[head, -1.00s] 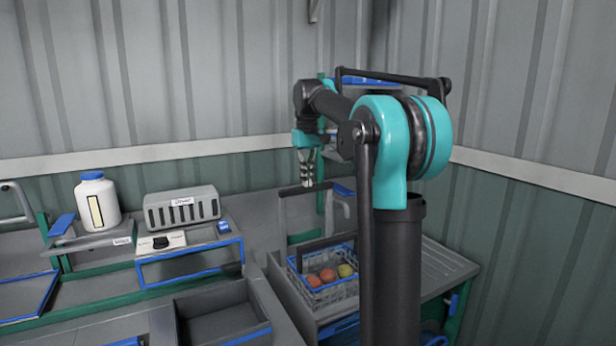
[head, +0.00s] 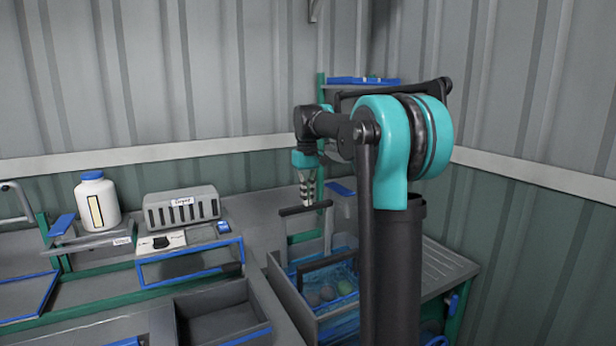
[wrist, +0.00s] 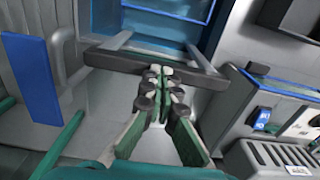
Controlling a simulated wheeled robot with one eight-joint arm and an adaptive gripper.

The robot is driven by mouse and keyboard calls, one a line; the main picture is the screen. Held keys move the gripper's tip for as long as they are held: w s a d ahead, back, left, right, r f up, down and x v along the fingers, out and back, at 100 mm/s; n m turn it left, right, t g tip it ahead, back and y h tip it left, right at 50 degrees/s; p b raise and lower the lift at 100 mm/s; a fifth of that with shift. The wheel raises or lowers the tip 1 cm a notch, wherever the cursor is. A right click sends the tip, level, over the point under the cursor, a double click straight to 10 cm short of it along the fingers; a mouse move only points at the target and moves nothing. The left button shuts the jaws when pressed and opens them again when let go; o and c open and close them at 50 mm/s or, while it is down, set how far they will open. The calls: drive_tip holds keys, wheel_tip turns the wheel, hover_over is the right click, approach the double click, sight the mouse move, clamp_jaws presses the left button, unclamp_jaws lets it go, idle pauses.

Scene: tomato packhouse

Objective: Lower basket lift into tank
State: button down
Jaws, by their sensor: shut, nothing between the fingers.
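My gripper (head: 308,203) is shut and empty, pointing down with its fingertips at the dark crossbar of the basket lift (head: 291,211). In the wrist view the closed fingertips (wrist: 158,72) meet the middle of the crossbar (wrist: 105,58); whether they press on it is hard to tell. The basket, with its dark handle (head: 322,261), sits low in the tank (head: 279,289). The tank's blue interior also shows in the wrist view (wrist: 190,14). My arm hides part of the tank's right side.
Left of the tank are an empty grey bin (head: 218,314), a blue-edged stand (head: 190,262), a grey slotted box (head: 182,207) and a white bottle (head: 97,204). A ribbed drainboard (head: 447,262) lies to the right. Corrugated walls close off the back and right.

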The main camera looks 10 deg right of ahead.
drive_tip(key=shift+f, duration=4.25)
wheel_tip(320, 180, up, 16)
